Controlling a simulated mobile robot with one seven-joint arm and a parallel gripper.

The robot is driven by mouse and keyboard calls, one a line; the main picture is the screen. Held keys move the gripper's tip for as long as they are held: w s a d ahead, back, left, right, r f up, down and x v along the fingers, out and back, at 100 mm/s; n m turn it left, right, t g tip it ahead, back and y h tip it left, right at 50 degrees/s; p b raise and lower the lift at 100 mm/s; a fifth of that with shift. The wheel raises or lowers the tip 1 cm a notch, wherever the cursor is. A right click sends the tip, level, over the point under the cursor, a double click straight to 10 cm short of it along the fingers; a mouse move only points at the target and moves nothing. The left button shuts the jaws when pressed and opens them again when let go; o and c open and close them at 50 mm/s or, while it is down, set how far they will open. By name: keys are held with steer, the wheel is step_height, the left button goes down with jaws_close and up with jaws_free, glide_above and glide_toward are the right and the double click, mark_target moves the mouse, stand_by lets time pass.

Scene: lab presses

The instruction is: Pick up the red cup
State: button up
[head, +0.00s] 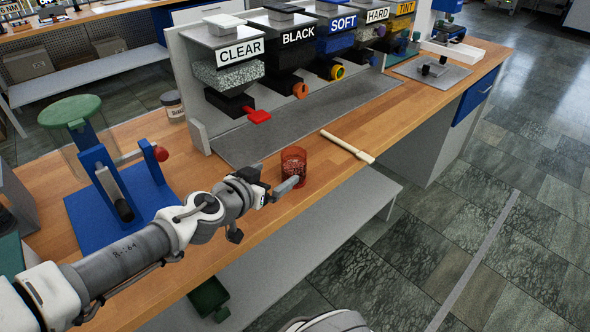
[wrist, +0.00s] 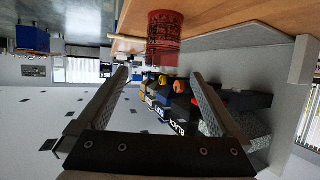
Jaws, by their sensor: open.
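The red cup (head: 293,163) stands upright on the wooden bench top, near its front edge and just in front of the grey mat. It looks translucent and dark red. In the wrist view, which is upside down, the red cup (wrist: 164,42) is at top centre, past the fingertips and roughly in line with the gap between them. My gripper (head: 288,188) is low at the cup's near side in the head view. In the wrist view my gripper (wrist: 160,78) shows two spread fingers with nothing between them. I cannot tell the exact distance to the cup.
A pale stick (head: 347,147) lies right of the cup. Behind stands a row of dispensers labelled CLEAR (head: 240,50), BLACK, SOFT, HARD and TINT over a grey mat (head: 330,110). A blue press with a green top (head: 70,112) and a jar (head: 173,106) are at left.

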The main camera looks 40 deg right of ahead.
steer(key=b, duration=0.2)
glide_toward(299, 157)
steer(key=x, duration=0.4)
steer(key=shift+s+d+f, duration=0.1)
steer(key=shift+s+f, duration=0.1)
steer(key=shift+w+b+x, duration=0.2)
steer(key=shift+b+x, duration=0.5)
steer(key=shift+x, duration=2.35)
steer(key=c, duration=1.2)
steer(key=shift+c, duration=0.4)
steer(key=shift+r, duration=0.1)
